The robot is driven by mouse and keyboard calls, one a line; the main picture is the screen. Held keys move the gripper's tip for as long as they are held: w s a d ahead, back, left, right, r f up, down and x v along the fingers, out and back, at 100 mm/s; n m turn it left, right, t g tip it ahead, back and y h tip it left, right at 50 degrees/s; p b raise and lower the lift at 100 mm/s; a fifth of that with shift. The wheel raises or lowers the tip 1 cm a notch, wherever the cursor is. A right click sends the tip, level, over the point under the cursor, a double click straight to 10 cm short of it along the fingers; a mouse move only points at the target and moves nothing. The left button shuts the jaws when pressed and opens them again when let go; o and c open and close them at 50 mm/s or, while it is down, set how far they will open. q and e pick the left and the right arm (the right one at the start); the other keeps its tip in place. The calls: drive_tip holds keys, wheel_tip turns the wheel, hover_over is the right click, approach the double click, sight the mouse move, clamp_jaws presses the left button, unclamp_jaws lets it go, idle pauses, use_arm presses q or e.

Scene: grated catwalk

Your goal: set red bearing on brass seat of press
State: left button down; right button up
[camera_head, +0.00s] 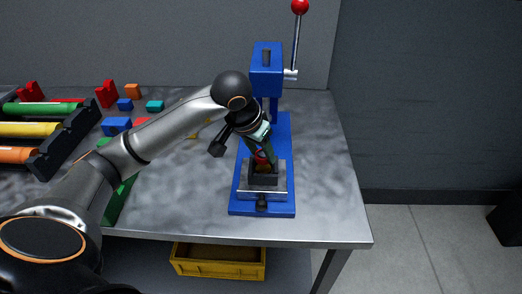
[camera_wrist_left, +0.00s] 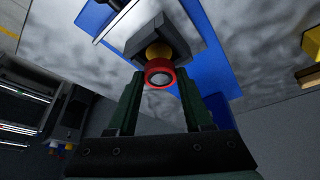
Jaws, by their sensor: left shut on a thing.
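The blue press (camera_head: 267,72) stands on the grey table, its dark block (camera_head: 263,181) on a metal plate in front of the column. The brass seat (camera_wrist_left: 157,50) shows as a yellow rounded piece at the block in the left wrist view. The red bearing (camera_wrist_left: 160,73) is a red ring with a grey middle; it also shows small in the head view (camera_head: 261,157). My left gripper (camera_wrist_left: 162,84) is shut on the red bearing, holding it close by the brass seat. I cannot tell whether bearing and seat touch. My right gripper is out of view.
A black rack (camera_head: 66,139) with green, yellow and orange cylinders stands at the left. Several coloured blocks, including an orange one (camera_head: 133,91), lie near it. A yellow bin (camera_head: 218,262) sits below the table. Table right of the press is clear.

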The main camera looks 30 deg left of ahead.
use_arm(q)
drive_tip(key=shift+f, duration=0.15)
drive_tip(key=shift+f+b, duration=1.15)
drive_tip(key=shift+b, duration=0.05)
unclamp_jaws()
drive_tip(key=shift+r, duration=0.1)
drive_tip(key=shift+r+p, duration=2.85)
drive_tip(key=shift+r, duration=1.1)
